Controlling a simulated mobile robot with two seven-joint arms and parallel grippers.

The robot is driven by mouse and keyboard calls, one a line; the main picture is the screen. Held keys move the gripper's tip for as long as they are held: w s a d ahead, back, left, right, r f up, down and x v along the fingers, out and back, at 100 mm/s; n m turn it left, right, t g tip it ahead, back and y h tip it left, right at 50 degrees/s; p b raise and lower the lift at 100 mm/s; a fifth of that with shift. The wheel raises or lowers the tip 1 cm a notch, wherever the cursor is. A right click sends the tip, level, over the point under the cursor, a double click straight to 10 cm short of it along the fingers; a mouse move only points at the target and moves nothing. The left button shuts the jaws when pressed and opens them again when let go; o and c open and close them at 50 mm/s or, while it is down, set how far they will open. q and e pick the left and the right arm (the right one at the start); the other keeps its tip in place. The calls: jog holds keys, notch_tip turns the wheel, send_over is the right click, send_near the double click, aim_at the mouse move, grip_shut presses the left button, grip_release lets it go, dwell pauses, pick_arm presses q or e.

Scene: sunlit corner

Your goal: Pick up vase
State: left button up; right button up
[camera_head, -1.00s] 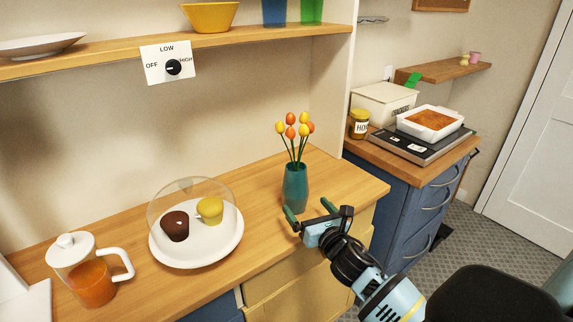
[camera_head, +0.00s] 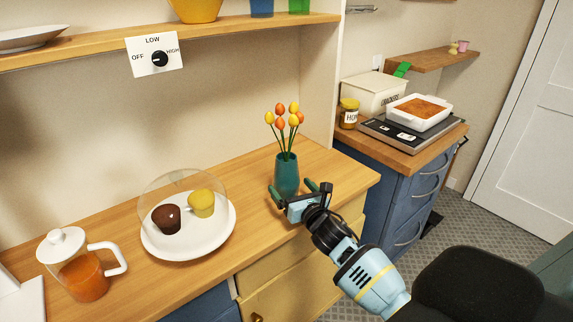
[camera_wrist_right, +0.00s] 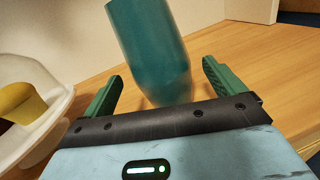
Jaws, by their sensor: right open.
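The teal vase (camera_head: 287,175) stands upright on the wooden counter in the head view, holding several orange and yellow tulips (camera_head: 284,114). My right gripper (camera_head: 293,190) is open at the vase's near side, low near its base. In the right wrist view the vase (camera_wrist_right: 148,50) rises between and just beyond the two green fingers of the right gripper (camera_wrist_right: 160,88), with its top cut off by the frame. I cannot tell whether the fingers touch it. My left gripper is not in view.
A white plate (camera_head: 190,250) with two muffins under a clear dome stands left of the vase; it also shows in the right wrist view (camera_wrist_right: 60,110). A glass jug (camera_head: 82,275) of orange drink is farther left. A shelf (camera_head: 200,37) runs above.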

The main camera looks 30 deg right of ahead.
jog(key=shift+w+d, duration=0.15)
jog(key=shift+w, duration=1.05)
jog(key=c, duration=1.6)
jog(key=shift+r, duration=0.15)
jog(key=shift+c, duration=1.3)
jog(key=shift+r, duration=0.1)
